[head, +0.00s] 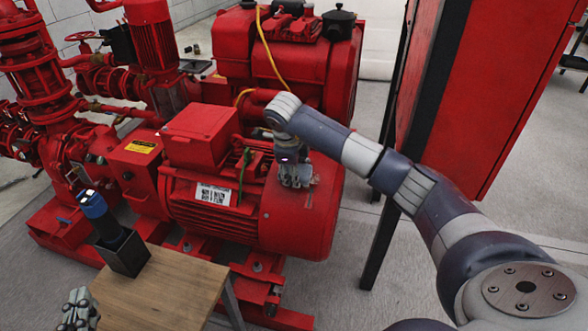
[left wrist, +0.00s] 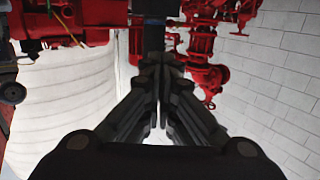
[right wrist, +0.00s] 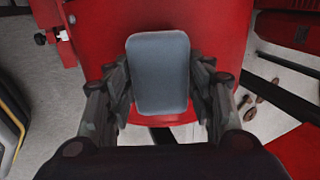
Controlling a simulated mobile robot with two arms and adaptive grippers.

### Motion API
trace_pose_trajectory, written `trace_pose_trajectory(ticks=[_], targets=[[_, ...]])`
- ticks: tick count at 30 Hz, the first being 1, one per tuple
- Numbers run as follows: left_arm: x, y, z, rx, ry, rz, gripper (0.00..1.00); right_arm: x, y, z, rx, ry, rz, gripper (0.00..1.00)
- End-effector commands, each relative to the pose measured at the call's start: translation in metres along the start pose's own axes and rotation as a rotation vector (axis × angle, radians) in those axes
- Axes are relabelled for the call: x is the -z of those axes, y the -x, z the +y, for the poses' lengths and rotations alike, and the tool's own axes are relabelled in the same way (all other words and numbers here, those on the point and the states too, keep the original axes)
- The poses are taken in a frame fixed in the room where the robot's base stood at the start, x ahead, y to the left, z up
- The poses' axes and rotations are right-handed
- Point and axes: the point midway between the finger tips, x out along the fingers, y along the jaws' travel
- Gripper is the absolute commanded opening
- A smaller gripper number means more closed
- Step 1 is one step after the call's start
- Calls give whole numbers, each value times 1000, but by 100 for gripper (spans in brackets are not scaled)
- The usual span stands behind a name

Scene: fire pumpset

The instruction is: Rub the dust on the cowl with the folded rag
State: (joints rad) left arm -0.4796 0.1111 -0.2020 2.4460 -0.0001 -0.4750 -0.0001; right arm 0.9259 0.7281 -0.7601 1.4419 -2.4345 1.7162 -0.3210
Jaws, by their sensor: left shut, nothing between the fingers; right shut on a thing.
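The cowl (head: 300,228) is the smooth red rounded end of the motor, in the middle of the head view; it also fills the back of the right wrist view (right wrist: 215,35). My right gripper (head: 294,184) is at the cowl's upper side. It is shut on the folded rag (right wrist: 158,75), a blue-grey rounded pad held between the fingers. In the head view the rag is largely hidden by the gripper. I cannot tell whether the rag touches the cowl. A faint greyish patch, perhaps dust, shows beside the fingers. My left gripper (head: 78,311) is shut and empty at lower left; its closed fingers fill the left wrist view.
A wooden table (head: 165,290) at lower left bears a black holder (head: 124,255) with a blue-topped dark cylinder (head: 95,208). A tall red cabinet (head: 490,90) stands right of the motor. Red pipes (head: 35,70) and the engine (head: 300,60) stand behind. Open floor lies at right.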

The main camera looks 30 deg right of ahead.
Motion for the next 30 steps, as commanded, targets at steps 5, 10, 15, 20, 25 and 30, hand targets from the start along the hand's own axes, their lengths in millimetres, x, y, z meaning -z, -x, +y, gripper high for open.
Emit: trace_pose_trajectory(ticks=[5,10,15,20,25,30], targets=[[4,-1,1,-1,0,21,0,0,-2,0,0,0,0,30],[8,-2,1,-2,0,38,0,0,-3,0,0,0,0,30],[12,-2,1,-2,-1,58,0,0,-4,0,0,0,0,30],[15,-2,1,-2,-1,73,0,0,-5,0,0,0,0,30],[18,-2,1,-3,0,91,0,0,-7,0,0,0,0,30],[20,-2,2,-5,1,104,0,0,-8,0,0,0,0,30]])
